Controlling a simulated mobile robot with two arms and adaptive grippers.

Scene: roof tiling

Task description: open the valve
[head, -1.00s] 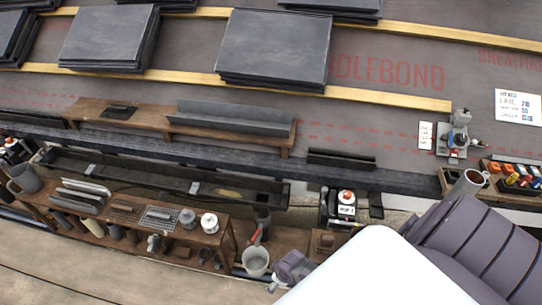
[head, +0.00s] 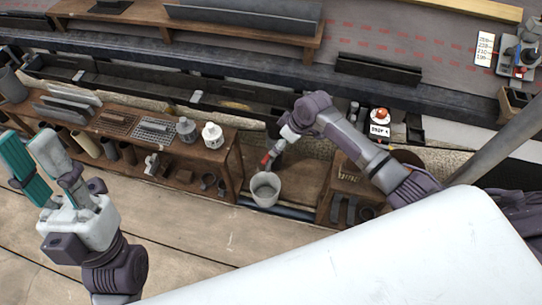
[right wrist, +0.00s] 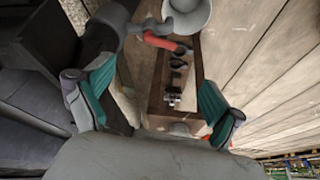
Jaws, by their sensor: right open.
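The valve has a red lever (head: 266,160) on the dark downpipe beneath the gutter, just above a pale bucket (head: 265,190). In the right wrist view the red lever (right wrist: 158,40) points out sideways from a grey pipe fitting, beyond the fingertips. My right gripper (right wrist: 155,98) is open and empty, its teal-padded fingers on either side of the view. In the head view the right gripper (head: 281,147) is beside the valve, its fingers partly hidden; contact cannot be told. My left gripper (head: 27,140) is open and empty at the lower left, away from the valve.
A wooden shelf (head: 225,160) with pots and tools stands left of the bucket. A wooden crate (head: 345,180) stands to its right. The long dark gutter (head: 120,82) runs behind. The plank floor (head: 210,232) in front is clear.

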